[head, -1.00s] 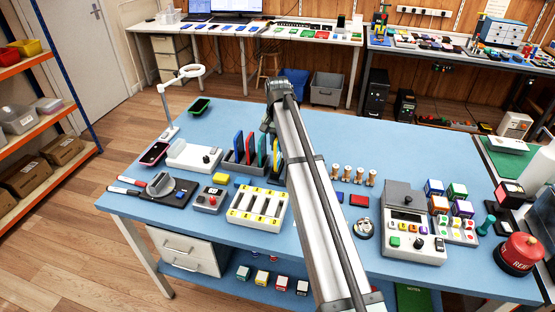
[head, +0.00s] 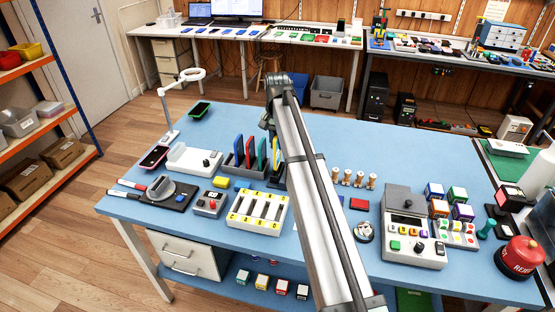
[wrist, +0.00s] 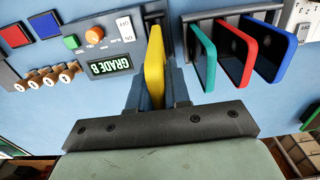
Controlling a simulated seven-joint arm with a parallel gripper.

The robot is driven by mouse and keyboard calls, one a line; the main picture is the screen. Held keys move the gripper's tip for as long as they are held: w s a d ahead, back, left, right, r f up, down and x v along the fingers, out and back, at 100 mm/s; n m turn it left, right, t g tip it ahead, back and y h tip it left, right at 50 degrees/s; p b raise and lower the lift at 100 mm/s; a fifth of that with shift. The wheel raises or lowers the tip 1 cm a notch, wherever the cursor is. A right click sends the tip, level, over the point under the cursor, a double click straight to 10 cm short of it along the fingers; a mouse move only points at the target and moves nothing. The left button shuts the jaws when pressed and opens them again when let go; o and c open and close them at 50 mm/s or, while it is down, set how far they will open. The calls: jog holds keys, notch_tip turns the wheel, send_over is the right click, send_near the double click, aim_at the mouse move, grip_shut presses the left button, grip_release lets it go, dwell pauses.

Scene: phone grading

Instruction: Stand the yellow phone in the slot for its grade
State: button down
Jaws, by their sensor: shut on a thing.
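The yellow phone (wrist: 154,62) stands on edge between the fingers of my gripper (wrist: 156,80) in the wrist view. My gripper is shut on it. Its far end is close to a dark cradle (wrist: 156,17); whether they touch I cannot tell. Beside it, a dark tester reads GRADE B on its display (wrist: 96,68). The white slot block (head: 255,229), with several slots and yellow tags too small to read, stands in front.
A dark rack (head: 229,164) holds a blue, a red and a green phone, close to the yellow one. Wooden pegs (wrist: 62,76) stand beyond the tester. A grey-white console (head: 412,252) is at right. The blue table (head: 235,118) is clear behind the rack.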

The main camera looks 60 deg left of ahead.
jog(key=s+d+r, duration=0.2)
jog(key=s+d, duration=1)
jog(key=d, duration=0.1)
jog(key=shift+s+d+r, duration=0.15)
jog(key=shift+d+r, duration=0.1)
jog(key=shift+d, duration=0.15)
jog(key=shift+f, duration=1.55)
jog(key=shift+f, duration=0.5)
jog(key=shift+f, duration=0.35)
jog(key=shift+f, duration=1.15)
dwell(0.5)
